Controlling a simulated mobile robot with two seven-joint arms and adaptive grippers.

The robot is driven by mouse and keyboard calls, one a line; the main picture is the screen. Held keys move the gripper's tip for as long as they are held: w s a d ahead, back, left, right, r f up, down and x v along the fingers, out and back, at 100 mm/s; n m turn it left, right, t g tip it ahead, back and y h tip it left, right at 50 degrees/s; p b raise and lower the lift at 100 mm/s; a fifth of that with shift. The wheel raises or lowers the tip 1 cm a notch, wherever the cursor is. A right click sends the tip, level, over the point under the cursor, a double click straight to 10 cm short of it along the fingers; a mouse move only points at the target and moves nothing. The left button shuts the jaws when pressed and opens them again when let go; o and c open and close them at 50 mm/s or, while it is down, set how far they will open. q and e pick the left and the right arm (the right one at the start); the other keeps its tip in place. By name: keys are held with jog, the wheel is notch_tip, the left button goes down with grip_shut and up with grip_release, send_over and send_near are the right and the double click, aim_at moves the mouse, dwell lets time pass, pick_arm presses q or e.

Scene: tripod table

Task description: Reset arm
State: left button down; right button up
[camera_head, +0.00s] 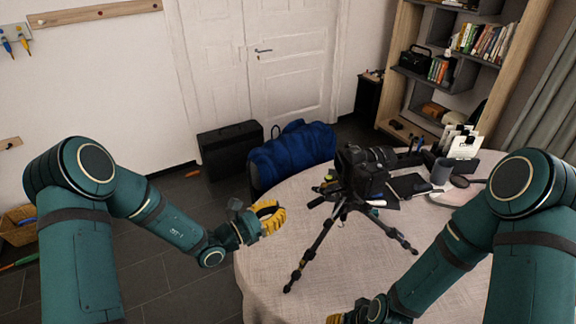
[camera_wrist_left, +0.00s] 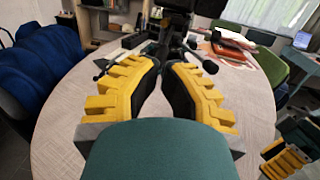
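My left gripper (camera_head: 270,216) has yellow fingers and hangs at the left edge of the round table (camera_head: 285,215), left of the tripod. A black camera (camera_head: 365,168) sits on a black tripod (camera_head: 325,232) that stands on the table. The tripod (camera_wrist_left: 173,42) shows beyond the left fingertips in the wrist view. My right gripper (camera_head: 335,319) is mostly cut off at the bottom of the head view. Its yellow fingers (camera_wrist_left: 285,162) show at the lower right of the wrist view, and their opening is unclear.
A blue bundle (camera_head: 292,150) lies by the table's far left edge, with a black case (camera_head: 230,150) beside it. A white tablet-like item (camera_head: 463,147), a dark mug (camera_head: 441,171) and other small items crowd the table's back right. The table's front left is clear.

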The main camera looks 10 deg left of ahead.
pick_arm(q)
jog(key=shift+d, duration=0.1)
jog(key=s+d+f+m+g+y, duration=0.1)
jog(key=s+d+f+m+g, duration=0.2)
jog(key=s+f+m+g, duration=0.4)
jog(key=s+d+f+m+g, duration=0.2)
jog(key=s+f+g, duration=0.15)
jog(key=s, duration=0.45)
jog(key=s+a+f+m+y, duration=0.6)
jog(key=f+m+y, duration=0.2)
jog(key=m, duration=0.7)
jog(key=shift+a+f+y, duration=0.25)
jog(key=shift+a+y, duration=0.1)
jog(key=shift+y, duration=0.25)
